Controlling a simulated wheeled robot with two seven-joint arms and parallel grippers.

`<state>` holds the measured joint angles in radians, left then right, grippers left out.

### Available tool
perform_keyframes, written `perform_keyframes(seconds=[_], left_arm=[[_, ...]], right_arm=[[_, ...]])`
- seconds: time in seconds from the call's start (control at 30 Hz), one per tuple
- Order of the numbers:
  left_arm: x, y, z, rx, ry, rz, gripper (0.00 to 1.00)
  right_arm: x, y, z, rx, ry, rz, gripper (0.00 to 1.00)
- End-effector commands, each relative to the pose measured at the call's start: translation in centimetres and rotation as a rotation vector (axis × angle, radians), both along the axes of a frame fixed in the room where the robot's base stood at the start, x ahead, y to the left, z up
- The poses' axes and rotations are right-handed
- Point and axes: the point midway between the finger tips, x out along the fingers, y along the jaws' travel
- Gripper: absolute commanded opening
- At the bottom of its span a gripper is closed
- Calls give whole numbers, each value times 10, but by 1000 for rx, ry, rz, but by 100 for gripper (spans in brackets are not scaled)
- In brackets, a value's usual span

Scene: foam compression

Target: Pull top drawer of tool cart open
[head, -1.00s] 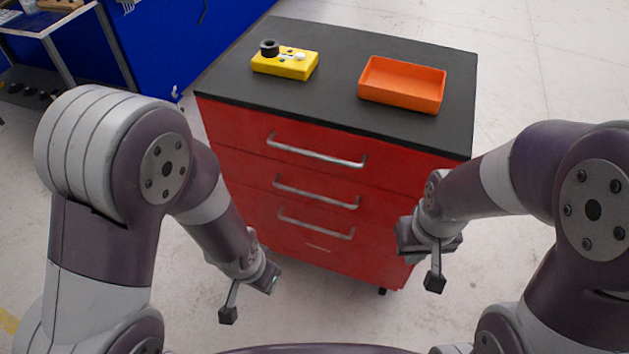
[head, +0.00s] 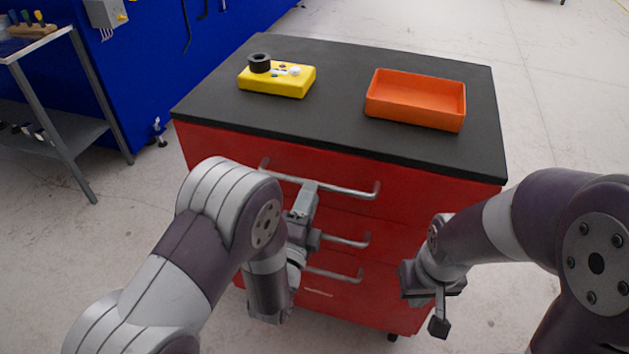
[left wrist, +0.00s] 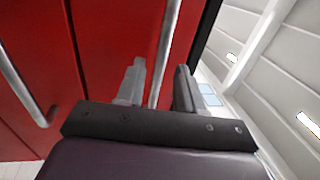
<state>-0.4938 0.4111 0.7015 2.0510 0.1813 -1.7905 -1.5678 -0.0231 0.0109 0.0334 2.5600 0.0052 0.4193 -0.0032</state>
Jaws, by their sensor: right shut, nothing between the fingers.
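The red tool cart has a dark top (head: 330,60), and its top drawer (head: 415,195) looks closed. The drawer's silver bar handle (head: 350,190) runs across its front. My left gripper (head: 306,196) is at this handle, near its middle. In the left wrist view the two fingers of my left gripper (left wrist: 158,88) are apart, with the handle (left wrist: 165,50) running between them. The left fingers do not appear clamped on it. My right gripper (head: 439,308) is shut and empty, low in front of the cart's right side.
A yellow box with a black knob (head: 277,80) and an orange tray (head: 415,100) stand on the cart top. Two lower drawer handles (head: 345,241) sit below the top one, partly behind my left arm. A workbench (head: 70,110) stands at the left.

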Motion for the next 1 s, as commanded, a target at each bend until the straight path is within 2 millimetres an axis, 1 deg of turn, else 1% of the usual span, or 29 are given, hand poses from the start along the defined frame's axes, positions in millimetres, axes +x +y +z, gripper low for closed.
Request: perform_keyframes(seconds=[0.03, 0.1, 0.2, 0.3, 0.53, 0.57, 0.6, 0.63, 0.67, 1.0], left_arm=[[10, -3, 2, -1, -2, 1, 37], [21, -7, 4, 0, -1, 0, 37], [32, -11, 6, -1, 0, -1, 37], [37, -12, 7, -1, 1, 0, 37], [37, -12, 7, 0, 1, -1, 37], [37, -12, 7, 0, 2, -1, 27], [37, -12, 7, 0, 2, -1, 14], [37, -12, 7, 0, 2, -1, 4], [37, -12, 7, 0, 2, -1, 0], [40, -13, 6, 0, 2, 0, 0]], right_arm=[[0, 0, 0, 0, 0, 0, 0], [0, 0, -1, 0, 0, 0, 0], [0, 0, -1, 0, 0, 0, 0], [0, 0, -1, 0, 0, 0, 0], [0, 0, -1, 0, 0, 0, 0], [0, 0, -1, 0, 0, 0, 0], [0, 0, -1, 0, 0, 0, 0], [0, 0, -1, 0, 0, 0, 0], [0, 0, -1, 0, 0, 0, 0], [0, 0, -3, 0, 0, 0, 0]])
